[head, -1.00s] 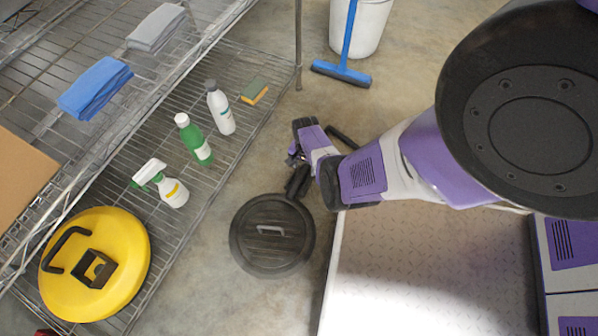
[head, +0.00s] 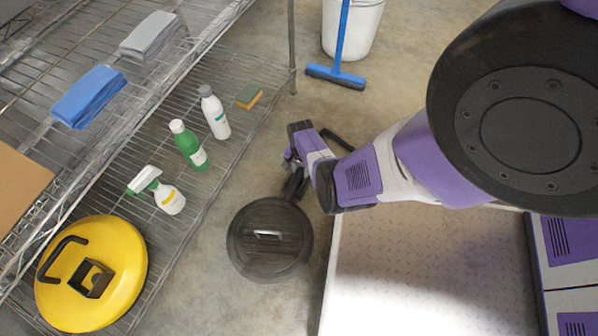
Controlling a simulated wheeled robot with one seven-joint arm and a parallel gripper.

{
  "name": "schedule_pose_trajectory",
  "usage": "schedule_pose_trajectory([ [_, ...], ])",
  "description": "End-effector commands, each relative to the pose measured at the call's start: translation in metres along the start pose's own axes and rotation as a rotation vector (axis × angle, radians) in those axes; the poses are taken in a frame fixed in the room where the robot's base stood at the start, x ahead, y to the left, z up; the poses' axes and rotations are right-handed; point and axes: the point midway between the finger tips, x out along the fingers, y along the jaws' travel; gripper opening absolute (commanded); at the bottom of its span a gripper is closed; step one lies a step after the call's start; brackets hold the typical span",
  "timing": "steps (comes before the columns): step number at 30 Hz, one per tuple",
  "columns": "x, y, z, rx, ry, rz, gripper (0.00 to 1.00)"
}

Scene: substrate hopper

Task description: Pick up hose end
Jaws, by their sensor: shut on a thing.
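The round black hopper (head: 268,248) with a grey handle on its lid stands on the floor, left of a pale ribbed platform. A short dark hose piece (head: 295,184) rises from its upper right rim towards my gripper (head: 290,163). My gripper points down beside the hopper's far side and is shut on what appears to be the hose end. The purple and white wrist hides most of the fingers and the grasp itself. Another dark tube-like piece (head: 339,138) shows behind my wrist; whether it joins the hose I cannot tell.
A wire shelf rack (head: 215,182) on the left holds a yellow lid-like unit (head: 118,265), a spray bottle (head: 170,198), a green bottle (head: 189,146), a white bottle (head: 214,113) and a sponge (head: 249,96). A blue squeegee (head: 336,76) and white bucket (head: 368,30) stand behind. The platform (head: 400,260) lies right.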

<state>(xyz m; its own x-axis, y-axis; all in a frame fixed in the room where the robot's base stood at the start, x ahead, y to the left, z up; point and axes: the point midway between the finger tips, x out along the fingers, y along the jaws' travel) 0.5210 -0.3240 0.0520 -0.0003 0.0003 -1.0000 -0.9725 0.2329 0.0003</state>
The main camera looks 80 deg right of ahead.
Motion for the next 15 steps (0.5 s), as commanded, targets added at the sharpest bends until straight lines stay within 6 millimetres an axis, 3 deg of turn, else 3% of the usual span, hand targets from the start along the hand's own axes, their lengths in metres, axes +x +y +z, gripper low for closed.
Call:
schedule_pose_trajectory([
  [15, -0.083, 0.0, 0.0, -0.001, 0.001, 0.0, 0.0],
])
